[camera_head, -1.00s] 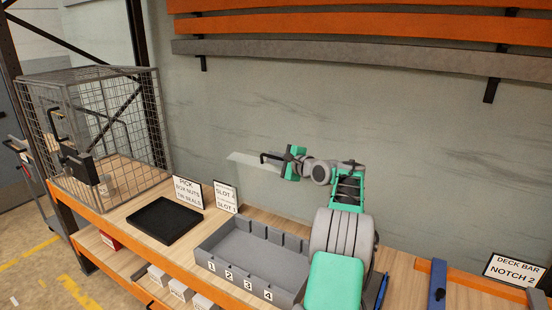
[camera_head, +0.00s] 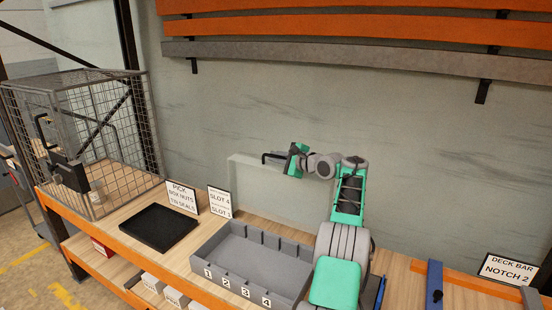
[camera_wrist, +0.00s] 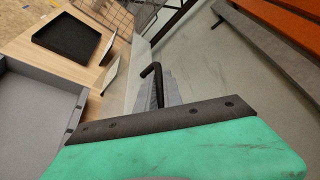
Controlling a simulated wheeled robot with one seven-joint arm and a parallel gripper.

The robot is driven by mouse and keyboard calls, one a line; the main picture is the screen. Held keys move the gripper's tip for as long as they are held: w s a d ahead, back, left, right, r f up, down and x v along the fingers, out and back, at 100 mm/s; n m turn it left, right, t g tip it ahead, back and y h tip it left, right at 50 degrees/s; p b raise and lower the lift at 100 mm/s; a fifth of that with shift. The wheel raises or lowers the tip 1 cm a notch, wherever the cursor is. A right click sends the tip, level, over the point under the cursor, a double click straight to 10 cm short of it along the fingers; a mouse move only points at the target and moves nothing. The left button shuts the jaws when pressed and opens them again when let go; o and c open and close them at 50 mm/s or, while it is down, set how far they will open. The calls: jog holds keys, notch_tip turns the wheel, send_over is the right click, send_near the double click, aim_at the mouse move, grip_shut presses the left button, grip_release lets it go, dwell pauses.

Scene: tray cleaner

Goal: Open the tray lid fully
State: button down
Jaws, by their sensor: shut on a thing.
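The grey tray (camera_head: 250,262) with numbered slots sits on the wooden bench, and its inside is in full view and looks empty. Its clear lid (camera_head: 245,178) stands up steeply behind the tray, its upper edge near my gripper. The exact lid angle is hard to tell because the panel is see-through. My gripper (camera_head: 284,158) is shut on the black lid handle (camera_head: 269,155) at the lid's top edge. In the wrist view the hooked handle (camera_wrist: 153,72) sticks out past the jaws, and the tray (camera_wrist: 35,120) lies at the left.
A black shallow tray (camera_head: 160,227) and two sign cards (camera_head: 182,197) stand left of the grey tray. A wire cage (camera_head: 85,140) is at the far left. A wall lies behind, with orange and grey bars (camera_head: 340,30) mounted above my arm.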

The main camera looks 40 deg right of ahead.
jog(key=c, duration=1.7)
grip_release()
jog(key=shift+w+a, duration=0.1)
jog(key=shift+w, duration=0.05)
jog(key=shift+c, duration=0.2)
jog(key=shift+o, duration=1.3)
jog(key=shift+s, duration=0.2)
jog(key=b+v, duration=0.3)
jog(key=v, duration=0.4)
jog(key=shift+s+f, duration=0.1)
jog(key=shift+s, duration=0.2)
jog(key=shift+c, duration=0.3)
